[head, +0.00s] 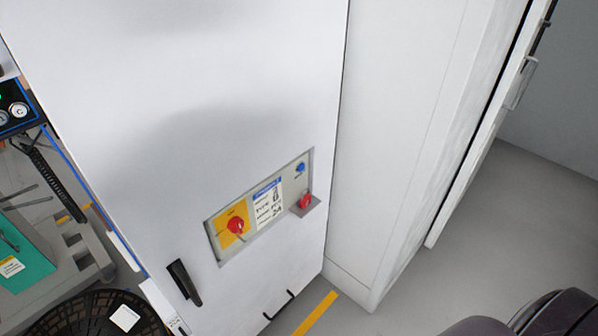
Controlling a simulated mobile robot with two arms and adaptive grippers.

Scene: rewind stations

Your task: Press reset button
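A grey control panel (222,250) is set in the front of a tall white cabinet (200,90). A small round blue button (300,167) sits at the panel's upper right, with lettering beside it too small to read; it may be the reset button. A red push button (306,201) is below it. A red rotary switch (236,225) on a yellow plate is at the panel's left, with a white and blue label (267,203) between. Nothing touches the panel. Neither gripper is in view.
A black handle (184,283) is on the cabinet's lower left. A black basket (90,318), a teal box (22,255) and a control box (15,108) are at the left. Part of my arm shows at the bottom right. Grey floor is clear at the right.

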